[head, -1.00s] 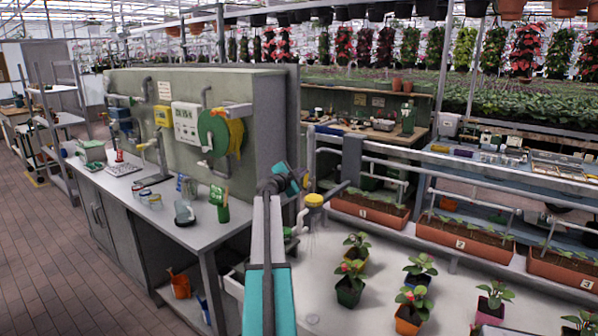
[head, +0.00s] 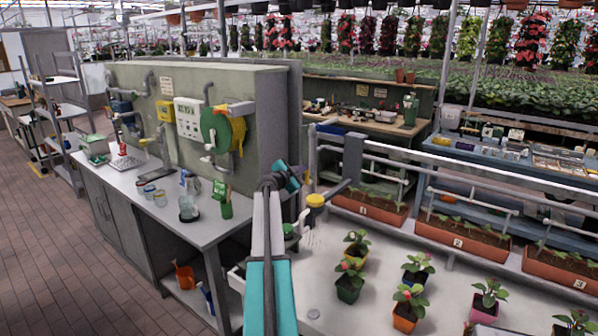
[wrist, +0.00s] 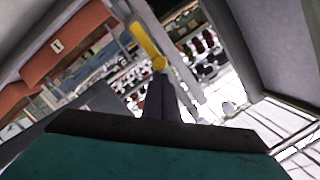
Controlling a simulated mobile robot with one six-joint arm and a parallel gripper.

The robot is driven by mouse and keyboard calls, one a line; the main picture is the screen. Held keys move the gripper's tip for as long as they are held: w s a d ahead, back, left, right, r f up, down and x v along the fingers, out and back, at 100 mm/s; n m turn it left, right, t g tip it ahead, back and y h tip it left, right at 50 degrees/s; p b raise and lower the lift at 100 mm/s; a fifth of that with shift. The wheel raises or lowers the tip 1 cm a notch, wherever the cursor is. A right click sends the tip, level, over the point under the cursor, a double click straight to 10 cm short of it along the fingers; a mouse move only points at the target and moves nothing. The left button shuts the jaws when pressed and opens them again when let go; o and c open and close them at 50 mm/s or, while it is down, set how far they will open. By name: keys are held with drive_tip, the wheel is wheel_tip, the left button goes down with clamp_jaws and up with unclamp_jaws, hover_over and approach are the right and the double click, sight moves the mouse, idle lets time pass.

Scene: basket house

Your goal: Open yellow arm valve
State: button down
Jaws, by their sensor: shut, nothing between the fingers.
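My gripper's dark fingers are together and hold nothing. I cannot tell whether they touch the lever.
A white bench with potted plants (head: 348,287) lies right of my arm. Metal rails and orange planters (head: 370,210) stand behind it. A workbench (head: 200,232) and a panel with a green reel (head: 213,128) stand to the left. Brick floor is free at far left.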

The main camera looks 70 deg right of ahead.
drive_tip(key=shift+f, duration=0.1)
drive_tip(key=shift+a, duration=0.1)
drive_tip(key=w+a+r+p, duration=0.1)
drive_tip(key=a+p, duration=0.5)
drive_tip(key=a, duration=0.3)
drive_tip(key=shift+a+r, duration=0.2)
drive_tip(key=shift+a, duration=0.1)
drive_tip(key=shift+w, duration=0.1)
idle(0.7)
